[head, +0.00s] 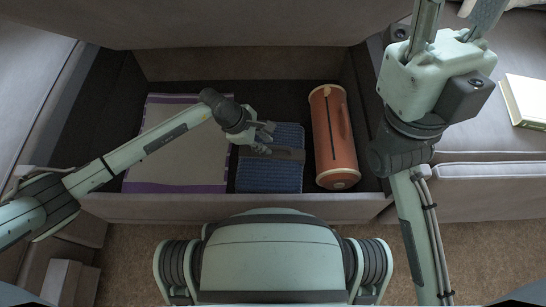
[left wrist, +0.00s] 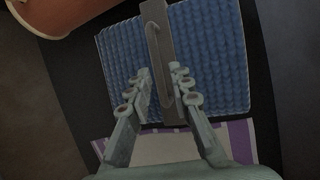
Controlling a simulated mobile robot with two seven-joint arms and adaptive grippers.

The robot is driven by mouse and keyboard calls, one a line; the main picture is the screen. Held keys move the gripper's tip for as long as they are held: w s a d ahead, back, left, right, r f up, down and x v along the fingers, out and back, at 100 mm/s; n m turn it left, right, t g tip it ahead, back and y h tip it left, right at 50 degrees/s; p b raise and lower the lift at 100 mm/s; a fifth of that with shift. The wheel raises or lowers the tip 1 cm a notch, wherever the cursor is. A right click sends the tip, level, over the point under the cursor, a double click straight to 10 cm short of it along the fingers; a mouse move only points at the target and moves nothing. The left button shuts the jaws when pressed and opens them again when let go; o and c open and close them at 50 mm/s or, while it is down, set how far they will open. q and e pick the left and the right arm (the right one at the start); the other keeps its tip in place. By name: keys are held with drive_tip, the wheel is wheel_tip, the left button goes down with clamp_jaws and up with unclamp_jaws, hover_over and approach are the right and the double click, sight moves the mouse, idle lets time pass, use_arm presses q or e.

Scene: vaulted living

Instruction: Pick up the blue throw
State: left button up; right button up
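The blue throw (head: 270,176) lies folded, with a ribbed knit surface, inside an open storage compartment. A dark grey band with a handle-like loop (head: 289,154) runs across it. In the left wrist view the throw (left wrist: 216,60) fills the upper middle, with the band (left wrist: 158,25) across it. My left gripper (head: 268,138) is over the throw; its fingers (left wrist: 159,73) are open, one on each side of the band in that picture. I cannot tell whether they touch it. My right arm (head: 435,80) stands at the right; its gripper is not clearly in view.
A cream cloth with purple stripes (head: 178,150) lies left of the throw. An orange cylindrical bag (head: 333,135) lies to its right. The compartment's front wall (head: 230,208) stands between my body and the contents. A book (head: 525,100) rests on the sofa at right.

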sight(271, 146)
use_arm(q)
drive_tip(key=b+x, duration=0.1)
drive_tip(key=x, duration=0.3)
drive_tip(key=shift+w+d+f, duration=0.1)
drive_tip(key=shift+w+d, duration=0.05)
drive_tip(key=shift+c, duration=0.3)
clamp_jaws()
